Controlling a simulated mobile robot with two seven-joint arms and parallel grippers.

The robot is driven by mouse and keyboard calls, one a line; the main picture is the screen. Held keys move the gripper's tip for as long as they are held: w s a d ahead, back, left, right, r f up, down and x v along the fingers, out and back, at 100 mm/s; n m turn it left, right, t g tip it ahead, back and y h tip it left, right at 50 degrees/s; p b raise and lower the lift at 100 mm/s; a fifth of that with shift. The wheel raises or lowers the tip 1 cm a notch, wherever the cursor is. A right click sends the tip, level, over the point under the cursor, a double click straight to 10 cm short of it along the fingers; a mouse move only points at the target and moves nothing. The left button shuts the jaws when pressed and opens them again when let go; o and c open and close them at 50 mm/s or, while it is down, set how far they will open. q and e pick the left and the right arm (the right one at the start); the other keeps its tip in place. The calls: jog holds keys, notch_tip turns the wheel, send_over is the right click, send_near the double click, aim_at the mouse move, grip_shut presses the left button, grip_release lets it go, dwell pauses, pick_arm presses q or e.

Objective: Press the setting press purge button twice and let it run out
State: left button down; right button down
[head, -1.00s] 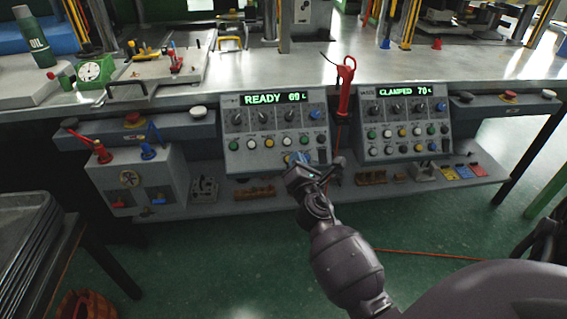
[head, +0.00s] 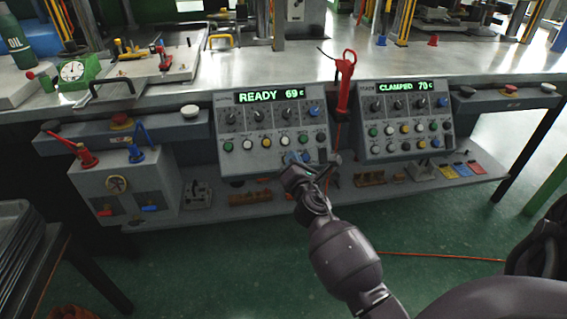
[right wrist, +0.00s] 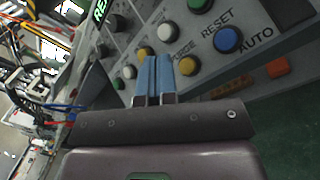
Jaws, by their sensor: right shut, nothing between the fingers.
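The left grey control panel (head: 222,128) shows READY 69 on its green display. The right panel (head: 364,133) shows CLAMPED 70. I cannot read the name plates well enough to tell which belongs to the setting press. My right gripper (head: 301,158) is shut and empty, at the lower button row of the READY panel. In the right wrist view, its blue fingers (right wrist: 154,62) point at the panel beside the PURGE lettering (right wrist: 183,50). A yellow button (right wrist: 188,65) is just right of the fingertips. I cannot tell whether the fingers touch a button. My left gripper is out of view.
A red-handled tool (head: 345,82) hangs between the panels. A grey valve box (head: 122,192) stands left of the READY panel. A low shelf (head: 335,205) with small parts runs beneath. Metal trays (head: 18,245) are stacked at lower left. Green floor in front is mostly open.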

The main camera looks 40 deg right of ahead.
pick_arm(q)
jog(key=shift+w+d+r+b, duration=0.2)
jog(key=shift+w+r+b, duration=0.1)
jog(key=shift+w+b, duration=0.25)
pick_arm(e)
jog(key=shift+w+d+f, duration=0.5)
jog(key=shift+w+f, duration=0.2)
jog(key=shift+f, duration=0.05)
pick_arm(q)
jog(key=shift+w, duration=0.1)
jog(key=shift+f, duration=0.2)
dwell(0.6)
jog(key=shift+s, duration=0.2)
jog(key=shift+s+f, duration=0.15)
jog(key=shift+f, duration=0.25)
pick_arm(e)
jog(key=shift+w+d+f, duration=0.15)
jog(key=shift+w+f, duration=0.1)
jog(key=shift+w, duration=0.05)
